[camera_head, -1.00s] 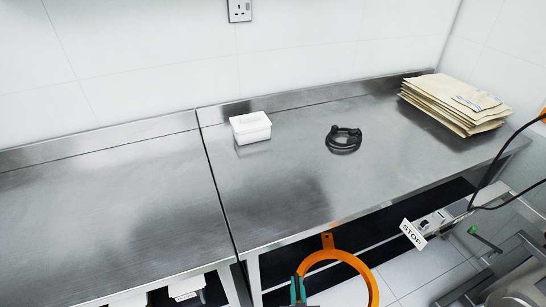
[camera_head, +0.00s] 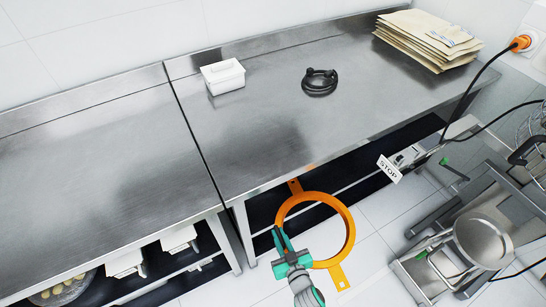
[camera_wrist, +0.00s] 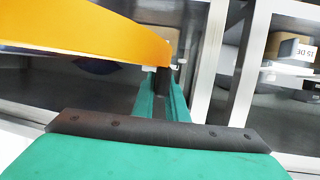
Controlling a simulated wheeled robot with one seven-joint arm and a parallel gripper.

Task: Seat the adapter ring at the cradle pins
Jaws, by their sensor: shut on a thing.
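The orange adapter ring (camera_head: 346,222) is held in front of the steel bench in the head view, with one flat tab at its upper left and one at its lower right. My gripper (camera_head: 281,243), green and grey, is shut on the ring's left side. In the wrist view the orange ring (camera_wrist: 90,35) crosses the upper left, and my green fingers (camera_wrist: 162,95) reach forward beside it. The cradle pins cannot be made out. The mixer's steel frame with a round steel bowl-like part (camera_head: 482,240) stands at the lower right, apart from the ring.
The steel bench (camera_head: 260,130) carries a white tub (camera_head: 223,77), a black coiled item (camera_head: 320,80) and a stack of envelopes (camera_head: 428,38). A black cable (camera_head: 480,80) hangs from an orange plug. White floor lies between.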

